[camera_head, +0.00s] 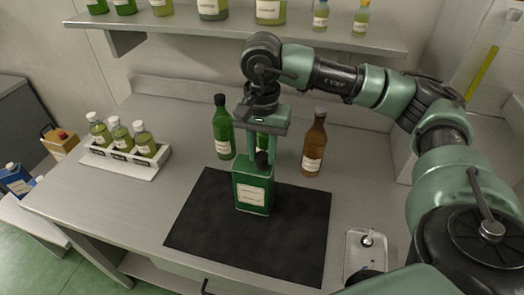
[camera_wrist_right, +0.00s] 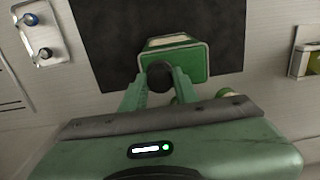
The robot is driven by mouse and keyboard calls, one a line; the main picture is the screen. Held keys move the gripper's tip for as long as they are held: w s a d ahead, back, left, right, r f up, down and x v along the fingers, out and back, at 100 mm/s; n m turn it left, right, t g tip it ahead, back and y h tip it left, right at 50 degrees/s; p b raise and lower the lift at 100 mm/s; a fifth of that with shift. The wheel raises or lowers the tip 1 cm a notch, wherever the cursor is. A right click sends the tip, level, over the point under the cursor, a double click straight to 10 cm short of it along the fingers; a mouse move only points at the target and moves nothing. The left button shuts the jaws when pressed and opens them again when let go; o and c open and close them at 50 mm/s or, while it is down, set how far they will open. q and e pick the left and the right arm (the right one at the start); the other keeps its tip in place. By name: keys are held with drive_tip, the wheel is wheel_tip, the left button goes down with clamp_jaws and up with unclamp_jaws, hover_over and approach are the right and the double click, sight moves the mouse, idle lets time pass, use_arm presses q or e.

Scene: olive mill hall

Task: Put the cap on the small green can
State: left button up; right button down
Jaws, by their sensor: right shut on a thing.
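The small green can (camera_head: 253,190) with a pale label stands upright on the dark mat (camera_head: 205,225). It also shows in the wrist view (camera_wrist_right: 188,62). My right gripper (camera_head: 262,160) comes down over the can from above and is shut on the black cap (camera_wrist_right: 159,75). The cap is at the can's top, over one end of it in the wrist view. I cannot tell whether the cap touches the spout, which is hidden under it. My left gripper is not in view.
Behind the can stand a green bottle (camera_head: 222,130) and a brown bottle (camera_head: 314,145). A white rack (camera_head: 125,160) with small bottles is at left. A metal tray (camera_head: 357,255) lies at right. A shelf (camera_head: 220,32) hangs above. The mat around the can is clear.

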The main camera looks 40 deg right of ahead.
drive_tip(key=shift+f+b, duration=0.35)
drive_tip(key=shift+b, duration=0.25)
idle(0.6)
drive_tip(key=c, duration=1)
unclamp_jaws()
drive_tip(key=shift+c, duration=1.2)
